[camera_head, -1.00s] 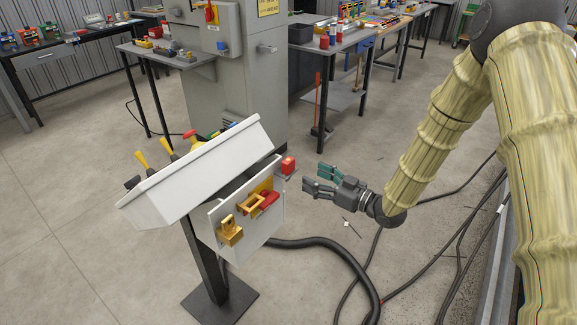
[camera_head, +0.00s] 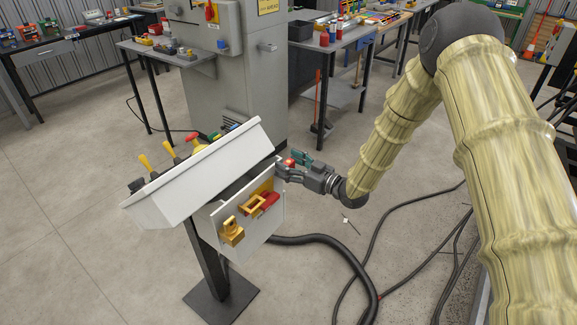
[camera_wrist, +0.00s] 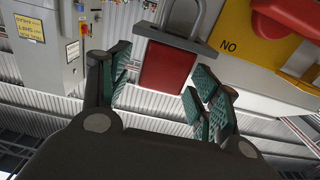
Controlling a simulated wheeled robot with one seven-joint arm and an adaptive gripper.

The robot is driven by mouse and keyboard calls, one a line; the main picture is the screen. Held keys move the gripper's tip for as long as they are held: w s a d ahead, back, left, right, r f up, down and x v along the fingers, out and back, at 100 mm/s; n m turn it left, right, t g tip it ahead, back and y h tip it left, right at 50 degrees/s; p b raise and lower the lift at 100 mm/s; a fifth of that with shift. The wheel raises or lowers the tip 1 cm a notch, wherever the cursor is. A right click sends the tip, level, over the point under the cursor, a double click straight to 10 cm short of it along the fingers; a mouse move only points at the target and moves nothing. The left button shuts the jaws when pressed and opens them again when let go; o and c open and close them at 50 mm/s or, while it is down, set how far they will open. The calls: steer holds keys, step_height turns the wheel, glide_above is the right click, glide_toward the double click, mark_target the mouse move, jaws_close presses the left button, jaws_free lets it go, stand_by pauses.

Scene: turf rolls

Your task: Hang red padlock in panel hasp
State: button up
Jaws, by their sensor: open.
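The red padlock (camera_head: 291,161) is at the right edge of the white control panel (camera_head: 271,213). In the wrist view, the padlock (camera_wrist: 166,67) hangs with its grey shackle upward, at a dark grey bracket. My gripper (camera_head: 289,167) is open, with its green-padded fingers on either side of the padlock; it also shows in the wrist view (camera_wrist: 158,88). Gaps show between the pads and the padlock body. The yellow hasp (camera_head: 254,205) is on the panel's front, beside a red handle (camera_head: 270,199). A yellow padlock-like piece (camera_head: 232,233) is lower left.
The sloped white console top (camera_head: 195,170) with levers sits just above the panel, on a dark post (camera_head: 209,262). A grey cabinet (camera_head: 238,95) stands behind. A black hose (camera_head: 330,243) lies on the floor.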

steer(key=shift+w+a, duration=0.2)
steer(key=c, duration=1.2)
steer(key=shift+o, duration=0.2)
